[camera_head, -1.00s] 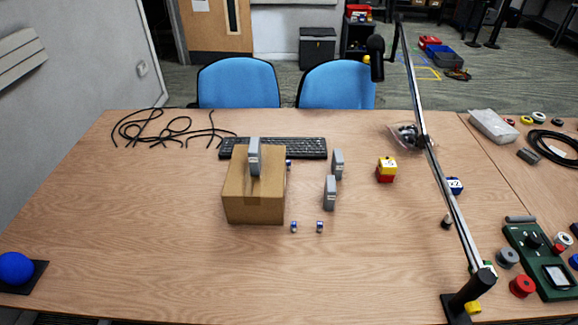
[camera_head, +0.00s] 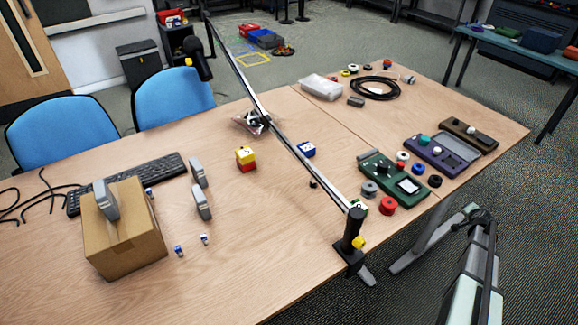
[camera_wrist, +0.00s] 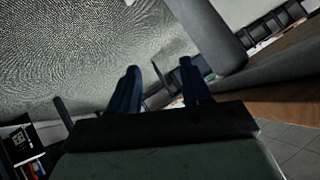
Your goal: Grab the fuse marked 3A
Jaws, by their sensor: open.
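Several small upright grey blocks show in the head view: one (camera_head: 106,200) on top of a cardboard box, one (camera_head: 198,172) and one (camera_head: 202,203) on the table to its right. Two tiny blue-and-white pieces, one (camera_head: 179,250) and one (camera_head: 204,239), sit in front of them, and another (camera_head: 150,192) is beside the box. Their markings are too small to read, so I cannot tell which is the 3A fuse. My gripper (camera_wrist: 160,66) shows in the wrist view with its two dark fingers apart and nothing between them. It is away from these pieces, over the floor.
The cardboard box (camera_head: 130,245) stands at the table's left, before a keyboard (camera_head: 128,182). A lamp arm (camera_head: 262,115) rises from a black base and crosses the table. Red-and-yellow cubes (camera_head: 245,158) and a green meter (camera_head: 392,180) stand nearby. The front middle of the table is clear.

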